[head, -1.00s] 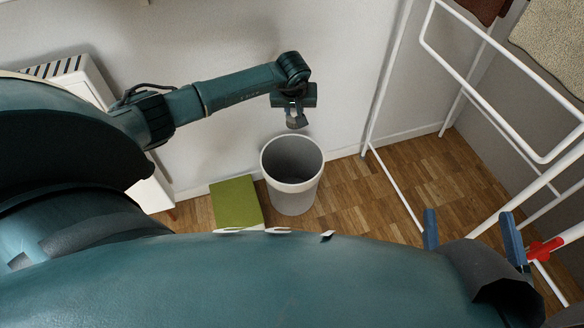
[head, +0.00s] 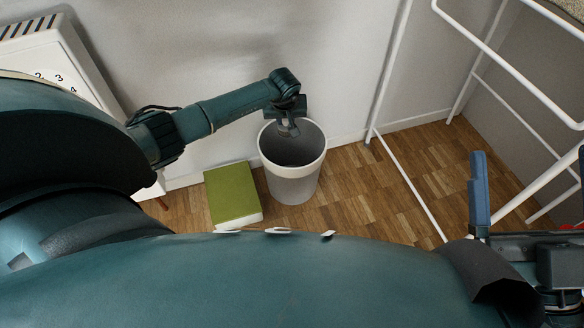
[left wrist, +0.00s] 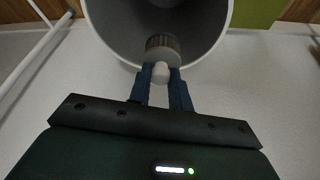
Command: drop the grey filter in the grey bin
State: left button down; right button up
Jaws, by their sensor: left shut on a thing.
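The grey bin (head: 292,187) stands upright on the floor by the wall, its round mouth open upward. My left gripper (head: 287,125) is over the far part of the bin's mouth. In the left wrist view its blue fingers are shut on the pale knob of the grey filter (left wrist: 163,44), which has a ribbed end. The filter shows against the inside of the bin (left wrist: 108,38), near its rim; I cannot tell whether it is below the rim. My right gripper (head: 530,160) is at the right edge, blue fingers apart, seemingly empty and partly cut off.
A green box or book (head: 231,192) lies on the wooden floor just left of the bin. A white rack (head: 408,180) stands to the right. A white unit with numbers (head: 52,62) is at the upper left. Floor between bin and rack is clear.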

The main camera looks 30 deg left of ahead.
jog(key=shift+r, duration=0.15)
pick_arm(q)
jog(key=c, duration=1.2)
grip_release()
jog(key=shift+r, duration=0.25)
jog(key=p+v, duration=0.6)
jog(key=v, duration=0.6)
jog(key=shift+r+p, duration=0.3)
pick_arm(e)
jog(key=f+m+g+h, duration=0.1)
jog(key=f+h, duration=0.1)
jog(key=s+f+m+g+h, duration=0.1)
jog(key=f+m+h, duration=0.1)
jog(key=f, duration=0.1)
jog(key=shift+a, duration=0.1)
pick_arm(q)
jog(key=shift+s+d, duration=0.1)
jog(key=shift+s, duration=0.05)
pick_arm(e)
jog(key=shift+s+m, duration=0.1)
jog(key=shift+m, duration=0.2)
